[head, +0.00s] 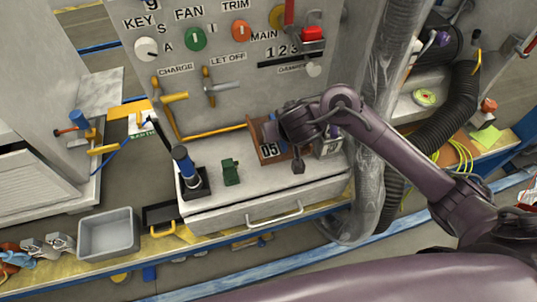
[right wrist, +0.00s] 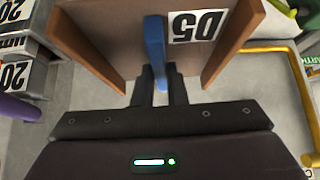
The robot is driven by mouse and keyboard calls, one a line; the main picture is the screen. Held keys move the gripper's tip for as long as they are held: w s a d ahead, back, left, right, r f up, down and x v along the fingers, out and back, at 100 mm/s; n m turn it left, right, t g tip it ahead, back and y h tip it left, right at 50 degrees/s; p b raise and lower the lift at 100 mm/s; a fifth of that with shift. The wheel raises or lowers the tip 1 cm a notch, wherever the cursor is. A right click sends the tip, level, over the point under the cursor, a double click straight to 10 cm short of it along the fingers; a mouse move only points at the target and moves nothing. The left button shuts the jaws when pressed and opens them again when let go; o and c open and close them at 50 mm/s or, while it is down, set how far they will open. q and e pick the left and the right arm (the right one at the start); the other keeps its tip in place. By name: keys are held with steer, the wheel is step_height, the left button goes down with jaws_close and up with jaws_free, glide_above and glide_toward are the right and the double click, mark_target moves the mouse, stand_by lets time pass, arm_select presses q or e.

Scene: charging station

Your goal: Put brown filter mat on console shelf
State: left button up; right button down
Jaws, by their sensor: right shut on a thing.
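My right gripper (right wrist: 160,78) is shut on a narrow blue strip (right wrist: 155,45) in front of this panel. I cannot tell whether strip and panel are joined, or pick out a separate brown filter mat. In the head view, my right gripper (head: 288,145) is at the brown piece and partly hides it. My left gripper is out of view.
On the console stand a blue-handled tool (head: 186,165) and a small green block (head: 231,172). Numbered grey boxes (right wrist: 18,75) are left of the gripper in the wrist view. A plastic-wrapped column (head: 375,130) stands close right of the console. The shelf's front middle is clear.

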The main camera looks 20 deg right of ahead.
step_height(320, 180, down, 4)
steer(key=shift+s+b, duration=0.15)
steer(key=shift+b, duration=0.85)
steer(key=shift+f+b, duration=0.4)
steer(key=shift+f, duration=0.3)
step_height(320, 180, down, 3)
steer(key=shift+f+b, duration=0.1)
steer(key=shift+b, duration=0.9)
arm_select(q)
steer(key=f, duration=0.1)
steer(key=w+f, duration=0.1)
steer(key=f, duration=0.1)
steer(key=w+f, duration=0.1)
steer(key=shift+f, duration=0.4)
arm_select(e)
steer(key=shift+a, duration=0.1)
steer(key=shift+f, duration=0.1)
steer(key=c, duration=1.5)
jaws_free()
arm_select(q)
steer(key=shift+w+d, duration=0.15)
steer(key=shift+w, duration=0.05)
arm_select(e)
steer(key=shift+o, duration=0.2)
